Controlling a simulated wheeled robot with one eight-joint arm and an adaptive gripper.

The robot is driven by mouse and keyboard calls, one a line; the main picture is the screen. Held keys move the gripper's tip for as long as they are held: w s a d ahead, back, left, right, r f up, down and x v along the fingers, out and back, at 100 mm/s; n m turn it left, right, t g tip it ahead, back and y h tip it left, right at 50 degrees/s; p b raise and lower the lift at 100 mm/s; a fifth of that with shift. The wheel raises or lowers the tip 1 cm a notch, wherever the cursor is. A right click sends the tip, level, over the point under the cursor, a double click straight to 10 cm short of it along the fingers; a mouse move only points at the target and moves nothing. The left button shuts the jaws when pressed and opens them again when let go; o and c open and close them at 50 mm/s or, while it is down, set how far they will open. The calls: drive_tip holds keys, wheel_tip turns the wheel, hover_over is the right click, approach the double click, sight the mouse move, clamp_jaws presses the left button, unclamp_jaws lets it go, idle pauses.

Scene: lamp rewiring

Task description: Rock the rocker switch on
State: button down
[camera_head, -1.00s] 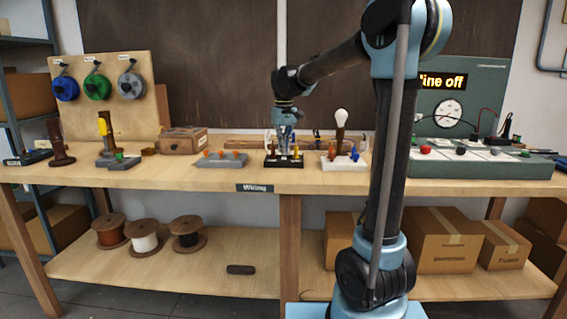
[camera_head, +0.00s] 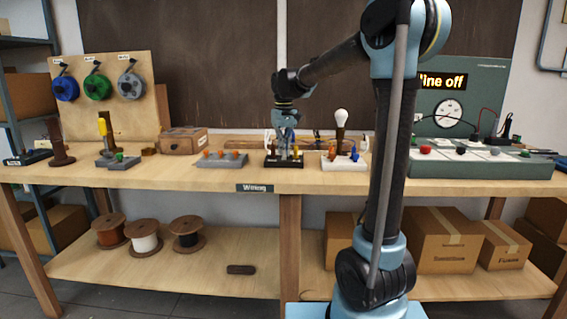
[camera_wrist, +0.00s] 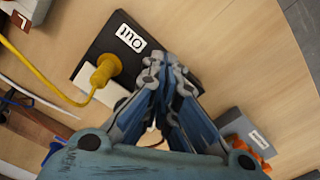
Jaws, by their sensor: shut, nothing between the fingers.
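A black switch base (camera_head: 284,164) sits on the bench just below my gripper (camera_head: 284,154). In the wrist view the same black base (camera_wrist: 97,55) carries a white label with dark marks. A yellow plug (camera_wrist: 105,68) on a yellow cable sits at a white block on its near side. My gripper (camera_wrist: 165,66) is shut and empty, with its fingertips over the base's right part. The rocker itself is not clearly seen; the fingers cover that part. I cannot tell whether the fingertips touch it.
A grey block with orange connectors (camera_head: 221,160) stands to the left. A white bulb base (camera_head: 344,164) stands close on the right. Farther right is a green test bench (camera_head: 480,165) with a lit "line off" display (camera_head: 442,81). The bench front edge is clear.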

drive_tip(key=shift+f, duration=0.7)
idle(0.5)
drive_tip(key=shift+r, duration=3.5)
